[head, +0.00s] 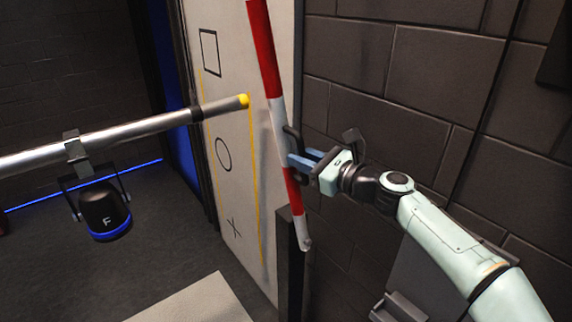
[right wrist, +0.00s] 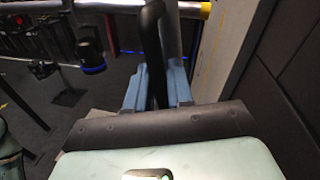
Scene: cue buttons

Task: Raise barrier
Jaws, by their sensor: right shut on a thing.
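The red and white barrier (head: 275,108) stands steeply in the head view, its top leaning slightly left and running out of the frame. Its lower end is beside a dark post (head: 291,262). A dark handle (head: 291,138) sits on the barrier's right side. My right gripper (head: 300,161) is shut on this handle, coming from the right. In the right wrist view the dark handle (right wrist: 153,50) passes between the blue fingers of the gripper (right wrist: 158,82). My left gripper is not in view.
A metal rail (head: 130,133) with a yellow tip ends just left of the barrier, and a black lamp-like unit (head: 103,208) marked F hangs from it. A pale panel (head: 228,130) with drawn shapes is behind. A dark brick wall (head: 400,90) stands close on the right.

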